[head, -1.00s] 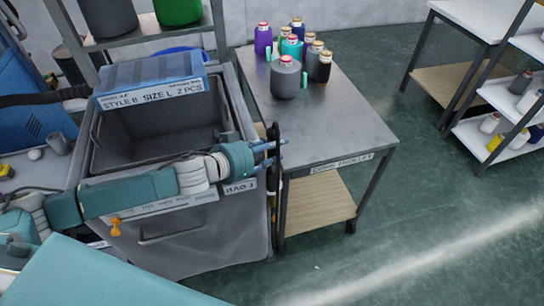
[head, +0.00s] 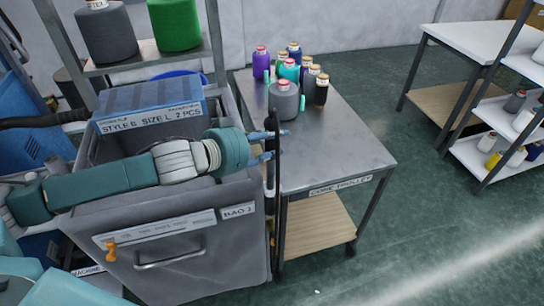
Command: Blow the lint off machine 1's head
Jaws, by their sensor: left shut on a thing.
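My left gripper (head: 268,146) reaches in from the left across the grey bin. Its blue-grey fingers are closed around a slim black upright tool (head: 271,175) at the bin's right side, beside the cone trolley. The tool's exact kind and its lower end are hard to make out. A label reading "MACHINE" (head: 88,271) shows at the lower left, with its number hidden. Machine 1's head and any lint on it cannot be made out. My right gripper is not in view.
The grey bin (head: 190,275) carries a blue "STYLE B SIZE L" box (head: 150,103). The cone trolley (head: 345,150) stands right of it with several yarn cones (head: 284,101). A shelf with grey and green cones (head: 178,24) is behind. Open floor (head: 430,230) lies right.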

